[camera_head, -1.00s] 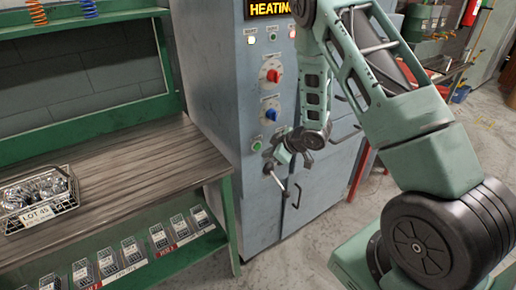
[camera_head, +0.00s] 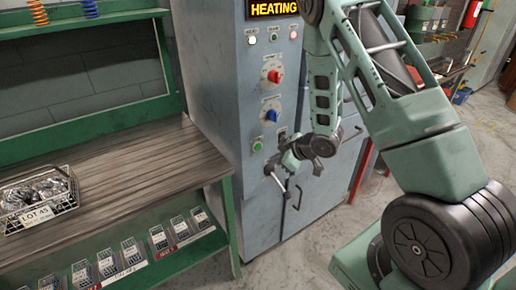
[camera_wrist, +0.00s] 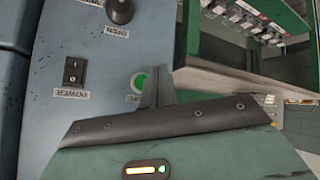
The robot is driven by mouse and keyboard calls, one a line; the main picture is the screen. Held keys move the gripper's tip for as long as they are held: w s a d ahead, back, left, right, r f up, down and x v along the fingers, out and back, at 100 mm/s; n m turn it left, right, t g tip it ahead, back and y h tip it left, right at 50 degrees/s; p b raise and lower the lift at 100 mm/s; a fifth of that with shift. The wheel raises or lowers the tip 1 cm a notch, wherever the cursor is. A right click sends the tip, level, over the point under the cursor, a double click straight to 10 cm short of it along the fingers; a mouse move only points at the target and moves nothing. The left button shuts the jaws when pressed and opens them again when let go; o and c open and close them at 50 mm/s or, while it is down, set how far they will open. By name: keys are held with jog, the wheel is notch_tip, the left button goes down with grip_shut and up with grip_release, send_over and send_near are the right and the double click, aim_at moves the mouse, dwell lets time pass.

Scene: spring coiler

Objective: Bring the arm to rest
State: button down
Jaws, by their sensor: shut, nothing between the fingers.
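My gripper (camera_head: 288,161) is at the end of my green arm, close in front of the grey cabinet's front panel, near the green button (camera_head: 257,146) and the lever handle (camera_head: 274,174). It is shut and holds nothing. In the wrist view the closed fingers (camera_wrist: 157,88) stand up beside the green button (camera_wrist: 139,82). I cannot tell from the head view whether the fingers touch the panel.
The cabinet (camera_head: 215,70) shows a lit HEATING sign (camera_head: 273,8), with a red knob (camera_head: 274,76) and a blue knob (camera_head: 271,116). A wire basket (camera_head: 38,212) labelled LOT 45 sits on the wooden bench (camera_head: 130,170) at left. Small bins line the shelf below.

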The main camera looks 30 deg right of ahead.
jog(key=s+a+r+g+h, duration=0.1)
jog(key=s+a+r+g, duration=0.15)
jog(key=a+r, duration=0.45)
jog(key=s+a+r+g, duration=0.1)
jog(key=s+a+r, duration=0.2)
jog(key=a, duration=0.7)
jog(key=s+a+r+g, duration=0.2)
jog(key=s+a+r, duration=0.2)
jog(key=s, duration=0.7)
jog(key=s+a+r+g+h, duration=0.1)
jog(key=s+a+r+g, duration=0.2)
jog(key=s, duration=0.9)
jog(key=a+r, duration=0.1)
jog(key=a, duration=0.1)
jog(key=shift+a+h, duration=0.3)
jog(key=shift+a, duration=0.05)
